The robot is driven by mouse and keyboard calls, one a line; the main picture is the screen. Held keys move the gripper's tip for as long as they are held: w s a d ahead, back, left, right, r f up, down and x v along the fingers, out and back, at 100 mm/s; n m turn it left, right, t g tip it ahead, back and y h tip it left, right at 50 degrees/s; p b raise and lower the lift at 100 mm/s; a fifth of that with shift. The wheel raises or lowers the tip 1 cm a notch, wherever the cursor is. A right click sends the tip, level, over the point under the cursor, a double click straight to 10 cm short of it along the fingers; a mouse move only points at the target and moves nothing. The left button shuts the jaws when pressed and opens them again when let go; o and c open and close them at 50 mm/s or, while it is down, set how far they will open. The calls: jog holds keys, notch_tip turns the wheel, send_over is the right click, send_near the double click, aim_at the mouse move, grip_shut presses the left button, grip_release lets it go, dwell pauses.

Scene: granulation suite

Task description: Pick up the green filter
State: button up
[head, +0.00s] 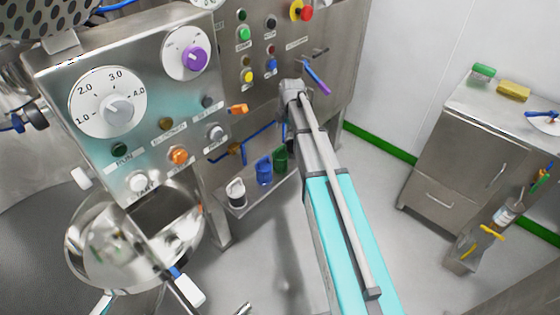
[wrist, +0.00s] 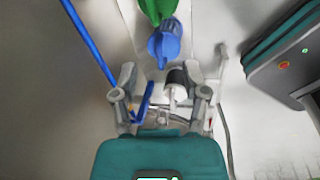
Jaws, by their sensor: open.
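The green filter (head: 281,158) stands on a small metal shelf (head: 258,196) below the control panel, at the right end of a row, partly behind my arm. In the wrist view the green filter (wrist: 157,9) is at the top edge, partly cut off. A blue filter (head: 264,170) and a white one with a dark part (head: 236,192) stand to its left. My gripper (wrist: 165,88) is open in the wrist view. The white one (wrist: 176,84) and the blue filter (wrist: 164,43) appear between it and the green filter. In the head view my gripper is not clearly visible.
A control panel (head: 140,100) with knobs and buttons is at the left, above a steel bowl (head: 85,255). Blue piping (wrist: 88,40) runs left of the filters in the wrist view. A steel cabinet (head: 455,150) stands at the right. The floor between is clear.

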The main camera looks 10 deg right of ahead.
aim_at(279, 148)
jog(key=shift+w+d+r+n, duration=0.1)
jog(key=shift+w+n, duration=0.5)
jog(key=shift+w, duration=0.05)
jog(key=f+b, duration=0.2)
jog(key=w+f+b, duration=0.1)
jog(key=f+b, duration=0.2)
jog(key=a+f+b, duration=0.1)
jog(key=f+b, duration=0.2)
jog(key=shift+w+f, duration=0.2)
jog(key=shift+f, duration=0.05)
dwell(0.7)
jog(key=shift+w+a+f+b, duration=0.15)
jog(key=shift+w+f+b, duration=0.05)
jog(key=shift+f+b, duration=1.15)
jog(key=shift+w+a+f+b, duration=0.1)
jog(key=shift+w+f+b, duration=0.05)
jog(key=shift+f+b, duration=1.2)
jog(key=shift+r, duration=0.15)
grip_shut()
